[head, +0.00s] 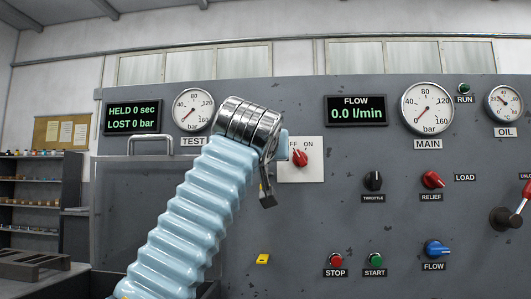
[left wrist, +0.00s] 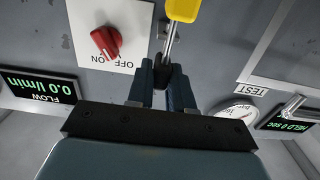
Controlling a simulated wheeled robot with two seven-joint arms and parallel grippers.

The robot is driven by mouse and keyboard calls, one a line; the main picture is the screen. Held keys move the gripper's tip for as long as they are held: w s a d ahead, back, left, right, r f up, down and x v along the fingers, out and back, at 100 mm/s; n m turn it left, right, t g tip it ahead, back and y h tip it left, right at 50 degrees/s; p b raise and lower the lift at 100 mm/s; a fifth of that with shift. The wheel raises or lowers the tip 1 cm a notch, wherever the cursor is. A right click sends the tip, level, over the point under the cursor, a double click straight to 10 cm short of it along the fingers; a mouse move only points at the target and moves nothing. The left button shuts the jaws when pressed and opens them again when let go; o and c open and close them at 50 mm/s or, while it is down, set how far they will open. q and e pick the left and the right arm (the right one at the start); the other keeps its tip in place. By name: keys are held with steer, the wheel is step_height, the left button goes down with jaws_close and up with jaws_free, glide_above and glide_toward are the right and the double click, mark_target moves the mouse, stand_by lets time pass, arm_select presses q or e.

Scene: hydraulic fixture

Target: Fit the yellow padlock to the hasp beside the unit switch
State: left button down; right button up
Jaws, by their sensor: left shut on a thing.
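The yellow padlock (left wrist: 183,9) is at the top edge of the left wrist view, its body partly cut off. My left gripper (left wrist: 166,78) is shut on it, with the metal shackle running from the fingertips to the yellow body. In the head view my left gripper (head: 267,197) is just left of and below the unit switch, a red knob (head: 300,158) on a white OFF/ON plate (head: 312,174). The switch knob (left wrist: 105,42) also shows in the left wrist view. My right gripper is out of view.
Right of the switch are the throttle knob (head: 373,181) and relief knob (head: 432,180). A handled cover (head: 130,205) is at left.

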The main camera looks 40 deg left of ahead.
arm_select(q)
steer(key=shift+f+b, duration=0.6)
steer(key=shift+f, duration=0.15)
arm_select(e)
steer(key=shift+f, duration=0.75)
arm_select(q)
steer(key=c, duration=0.9)
jaws_free()
steer(key=shift+c, duration=0.2)
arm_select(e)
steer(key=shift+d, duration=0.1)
arm_select(q)
steer(key=shift+s+d+f+b, duration=0.15)
steer(key=shift+s+d+b, duration=0.2)
steer(key=shift+s+d, duration=0.15)
steer(key=b+v, duration=0.1)
steer(key=v, duration=1.1)
steer(key=shift+s, duration=0.3)
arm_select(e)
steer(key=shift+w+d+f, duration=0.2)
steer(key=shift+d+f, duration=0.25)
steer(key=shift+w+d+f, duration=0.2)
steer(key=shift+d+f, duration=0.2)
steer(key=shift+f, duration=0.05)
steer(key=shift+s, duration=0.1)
